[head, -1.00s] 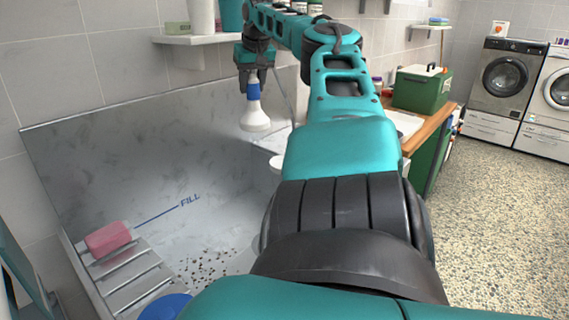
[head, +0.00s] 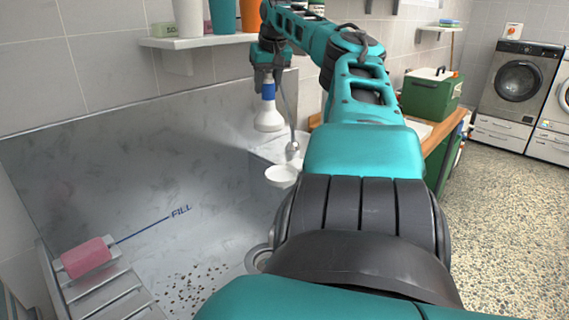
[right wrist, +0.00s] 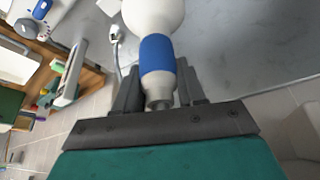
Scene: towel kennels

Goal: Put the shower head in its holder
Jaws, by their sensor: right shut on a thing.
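The shower head (head: 268,112) is white with a blue band, and it hangs bell-down above the far part of the grey tub. My right gripper (head: 267,76) is shut on its narrow upper end. In the right wrist view the shower head (right wrist: 157,50) sits between the fingers, its white bell pointing away from the gripper. A grey hose hangs beside it down to a small round metal fitting (head: 293,150) at the tub's far end. I cannot tell whether this fitting is the holder. My left gripper is not in view.
A pink sponge (head: 86,257) lies on a slatted rack (head: 95,291) in the tub (head: 120,170). A wall shelf (head: 200,41) with bottles stands behind the gripper. A white dish (head: 282,176) is below the shower head. A green box (head: 430,94) stands on the counter at right.

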